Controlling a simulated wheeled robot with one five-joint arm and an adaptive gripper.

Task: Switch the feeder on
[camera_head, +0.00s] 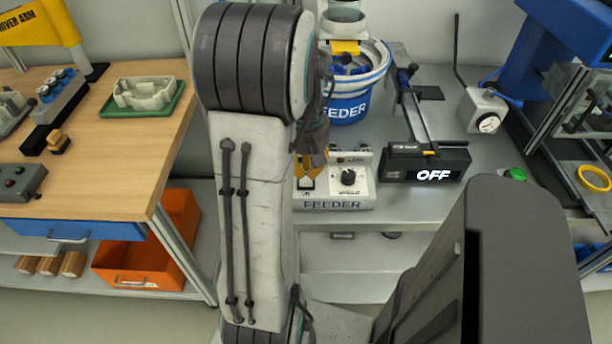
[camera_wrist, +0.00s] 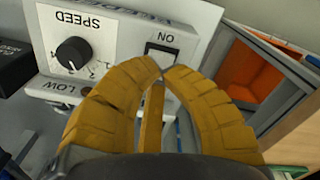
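The feeder's control box (camera_head: 345,202), a light box labelled FEEDER, stands at the bench front in the head view. The wrist view shows its black SPEED knob (camera_wrist: 74,52) and a black-framed switch (camera_wrist: 161,50) marked ON. My gripper (camera_wrist: 160,72) has its yellow fingers drawn together at the tips, right at the switch's edge. I cannot tell whether they touch it. Nothing shows held. In the head view my gripper (camera_head: 311,178) is partly hidden behind my arm. The black display (camera_head: 432,174) beside the box reads OFF. The blue feeder bowl (camera_head: 348,108) stands behind.
A wooden bench (camera_head: 130,135) with a green tray (camera_head: 145,107) is at left, above an orange bin (camera_head: 150,245). A rail on a stand (camera_head: 425,120) and a lever box (camera_head: 484,109) stand right of the feeder. A green button (camera_head: 515,174) is near the display.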

